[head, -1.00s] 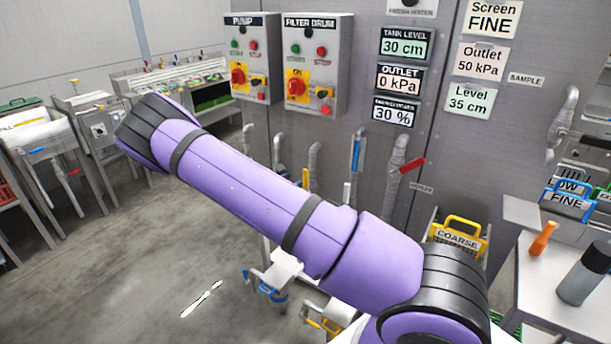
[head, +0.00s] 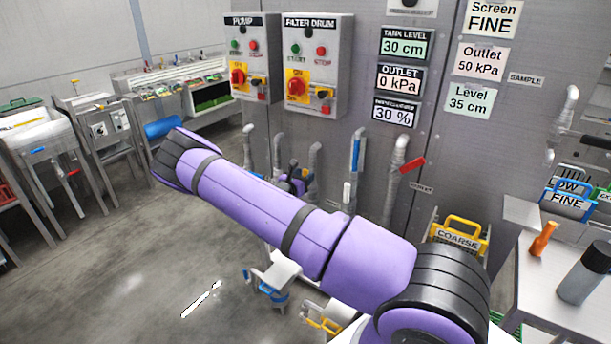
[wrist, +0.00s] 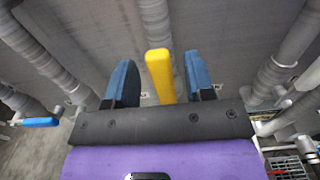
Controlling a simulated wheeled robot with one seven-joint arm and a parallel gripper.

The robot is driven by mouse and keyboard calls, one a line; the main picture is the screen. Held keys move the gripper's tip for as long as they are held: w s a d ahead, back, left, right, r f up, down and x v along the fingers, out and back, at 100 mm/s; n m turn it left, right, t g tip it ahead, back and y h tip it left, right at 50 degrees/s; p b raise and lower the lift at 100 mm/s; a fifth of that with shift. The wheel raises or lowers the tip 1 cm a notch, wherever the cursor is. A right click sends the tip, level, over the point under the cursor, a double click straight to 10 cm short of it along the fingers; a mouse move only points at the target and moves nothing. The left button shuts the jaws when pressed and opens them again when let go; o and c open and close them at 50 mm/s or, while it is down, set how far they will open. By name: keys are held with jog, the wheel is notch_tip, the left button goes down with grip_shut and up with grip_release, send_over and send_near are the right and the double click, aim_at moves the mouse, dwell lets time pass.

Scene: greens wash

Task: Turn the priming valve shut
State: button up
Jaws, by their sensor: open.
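A yellow lever handle (wrist: 160,75) stands between the two blue fingers of my gripper (wrist: 158,85) in the wrist view. The fingers are open, with a gap on each side of the lever, wider on the left. The lever appears to belong to the pipe valve in front of my gripper, but no label shows it as the priming valve.
Grey pipes line the metal wall. A blue lever (head: 356,150) and a red lever (head: 412,165) sit to the right. Another blue handle (wrist: 40,122) is at left in the wrist view. Pump (head: 249,60) and filter drum (head: 317,65) panels hang above. The floor at left is clear.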

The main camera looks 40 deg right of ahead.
jog(key=shift+w+d, duration=0.25)
jog(key=shift+d, duration=0.45)
jog(key=shift+c, duration=0.5)
grip_shut()
